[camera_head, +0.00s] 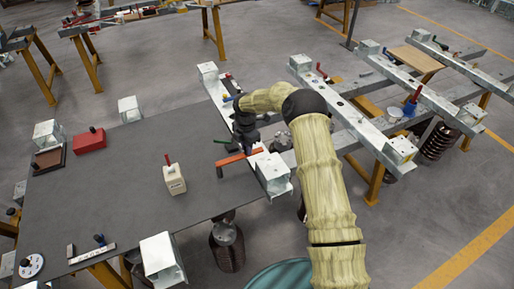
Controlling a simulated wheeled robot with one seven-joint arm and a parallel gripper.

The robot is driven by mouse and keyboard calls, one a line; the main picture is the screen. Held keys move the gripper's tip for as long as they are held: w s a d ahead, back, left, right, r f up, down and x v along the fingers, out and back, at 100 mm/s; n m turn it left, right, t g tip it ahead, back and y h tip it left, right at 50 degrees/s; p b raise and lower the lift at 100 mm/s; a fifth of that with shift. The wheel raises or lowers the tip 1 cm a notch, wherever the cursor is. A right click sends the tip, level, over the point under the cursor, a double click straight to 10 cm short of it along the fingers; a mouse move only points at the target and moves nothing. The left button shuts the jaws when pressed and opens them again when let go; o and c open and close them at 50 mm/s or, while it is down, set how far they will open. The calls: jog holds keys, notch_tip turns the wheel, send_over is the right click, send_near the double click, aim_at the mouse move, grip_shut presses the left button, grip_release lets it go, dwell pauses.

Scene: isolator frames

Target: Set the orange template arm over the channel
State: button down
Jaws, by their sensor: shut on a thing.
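The orange template arm (236,158) is a short bar lying across the line of the galvanised channel (222,97), near the channel's front end block. Its left end reaches over the grey table top. My gripper (249,147) comes down from my arm just above and behind the bar and is shut on it. The fingertips are small and dark here, and I cannot tell whether the bar touches the channel. My arm and wrist hide part of the channel's middle.
A cream box (174,180) and a red box (90,142) stand on the grey table (120,195). More channels on yellow trestles (375,184) stand to the right. The table's middle is mostly clear.

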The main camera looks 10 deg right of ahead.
jog(key=shift+w+a, duration=0.1)
dwell(0.4)
jog(key=c, duration=1.3)
grip_release()
jog(key=shift+r, duration=0.1)
notch_tip(320, 180, up, 17)
jog(key=b, duration=0.2)
jog(key=shift+r, duration=0.15)
